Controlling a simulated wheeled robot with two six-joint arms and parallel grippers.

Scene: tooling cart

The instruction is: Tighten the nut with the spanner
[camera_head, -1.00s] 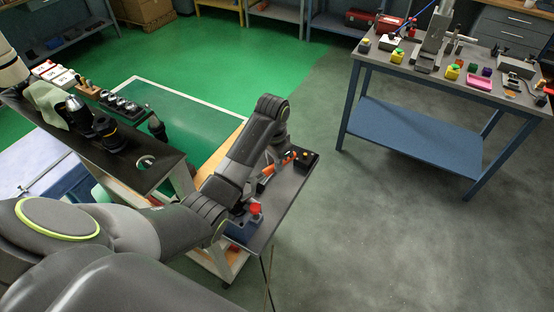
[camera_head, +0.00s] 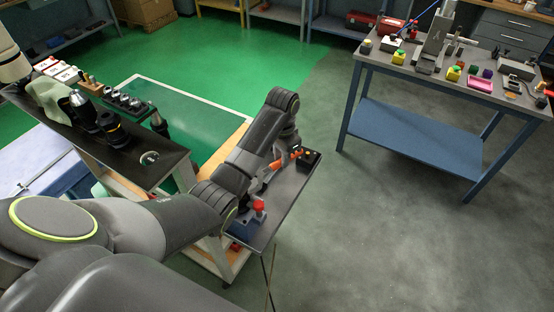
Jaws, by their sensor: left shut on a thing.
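My left arm reaches in from the lower left over the dark top of the tooling cart (camera_head: 284,200). My left gripper (camera_head: 286,154) is low over the cart's far part, partly hidden by my own arm. It is shut on an orange-handled tool, which looks like the spanner (camera_head: 295,154). A blue fixture (camera_head: 243,228) with a red top (camera_head: 259,205) stands on the cart near my forearm. I cannot make out the nut or the spanner's jaw. My right gripper is not in view.
A small black box (camera_head: 309,161) with a yellow spot sits at the cart's far corner. A black shelf (camera_head: 160,172) with dark tool holders is to the left. A blue-legged workbench (camera_head: 420,138) with many items stands at the right. The floor between is clear.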

